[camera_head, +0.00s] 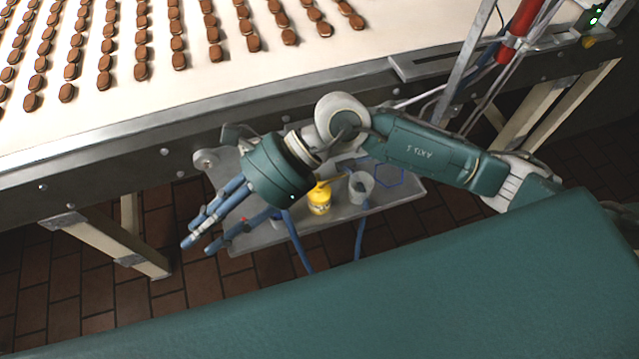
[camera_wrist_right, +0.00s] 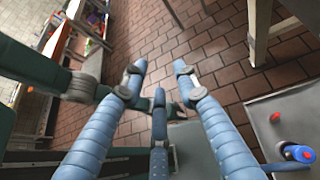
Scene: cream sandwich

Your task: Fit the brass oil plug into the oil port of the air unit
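My right gripper (camera_head: 212,225) hangs over the left part of a grey metal tray below the conveyor. Its blue fingers are spread and hold nothing. In the right wrist view the gripper (camera_wrist_right: 160,78) is open above brick floor, with nothing between the fingers. A blue round part with a red centre (camera_wrist_right: 300,153) sits on the tray at the lower right of that view; it may belong to the air unit, but I cannot tell. I cannot make out the brass oil plug or the oil port in either view.
The tray (camera_head: 405,190) carries a yellow bottle (camera_head: 319,200) and a clear cup (camera_head: 361,186) beside a blue hexagon outline. Blue hoses hang below it. The conveyor edge (camera_head: 130,130) runs behind, with rows of brown biscuits on its belt. A conveyor leg (camera_head: 110,245) stands at left.

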